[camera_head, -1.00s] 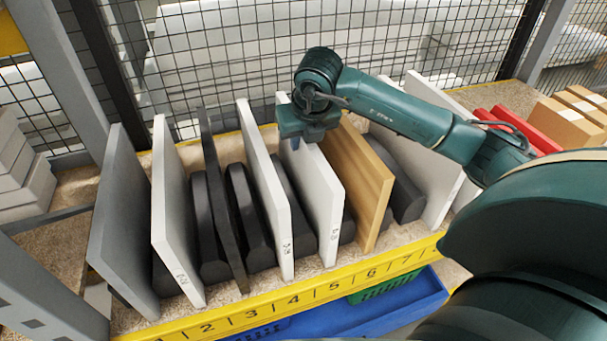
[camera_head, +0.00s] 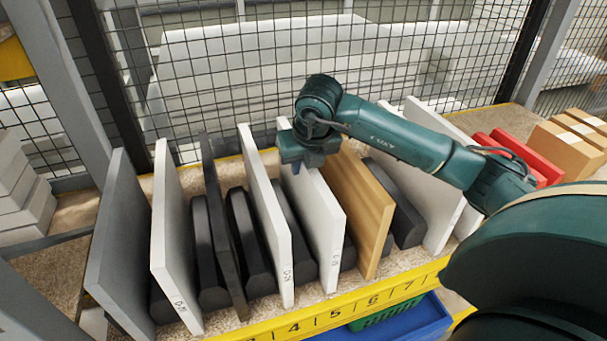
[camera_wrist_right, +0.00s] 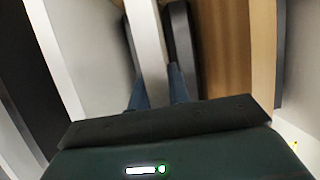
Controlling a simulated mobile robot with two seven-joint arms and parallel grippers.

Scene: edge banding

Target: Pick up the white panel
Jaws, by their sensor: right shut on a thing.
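Several white panels stand on edge in the rack among grey and wooden ones. My right gripper (camera_head: 299,160) is at the top of one white panel (camera_head: 327,228), just left of the wooden panel (camera_head: 366,205). In the right wrist view, the blue fingers of this gripper (camera_wrist_right: 157,88) lie on either side of the white panel (camera_wrist_right: 147,45), shut on it. The panel stands upright, its lower front corner close to the rack floor; whether it touches the floor is unclear. My left gripper is out of view.
Another white panel (camera_head: 270,215) stands close on the left, with dark dividers (camera_head: 245,240) between panels. A yellow numbered strip (camera_head: 350,309) runs along the rack's front. Wire mesh (camera_head: 270,60) closes the back. Red items and cardboard boxes (camera_head: 565,145) are at right.

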